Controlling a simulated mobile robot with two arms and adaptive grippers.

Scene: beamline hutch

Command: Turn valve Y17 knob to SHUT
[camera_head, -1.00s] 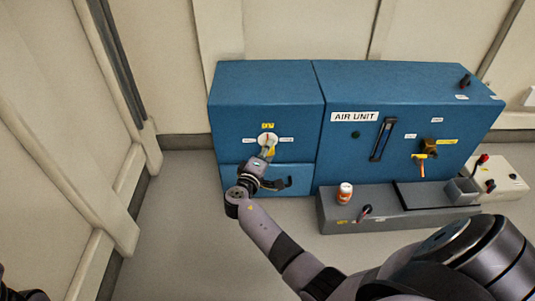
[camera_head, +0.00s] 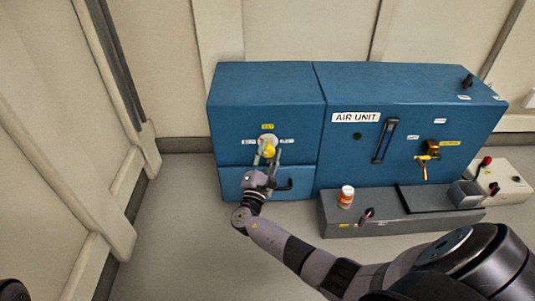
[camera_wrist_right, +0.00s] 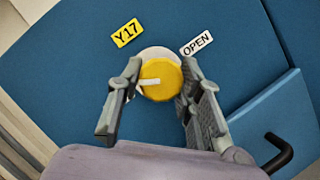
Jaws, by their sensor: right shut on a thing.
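The yellow round knob of valve Y17 (camera_head: 269,148) is on the front of the blue cabinet's left section; it also shows in the right wrist view (camera_wrist_right: 165,83). My right gripper (camera_wrist_right: 160,76) is shut on the knob, one finger on each side. The white bar on the knob's face points toward the left finger in the wrist view, away from the OPEN label (camera_wrist_right: 197,44). The yellow Y17 label (camera_wrist_right: 126,32) is at the upper left. The label opposite OPEN is hidden by the finger in the wrist view. My left gripper is not in view.
A black handle (camera_head: 284,185) is below the knob, near my right wrist. The AIR UNIT section (camera_head: 345,155) is to the right, with a yellow valve (camera_head: 432,147). A grey ledge (camera_head: 385,229) carries an orange-and-white bottle (camera_head: 346,196). The floor at left is clear.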

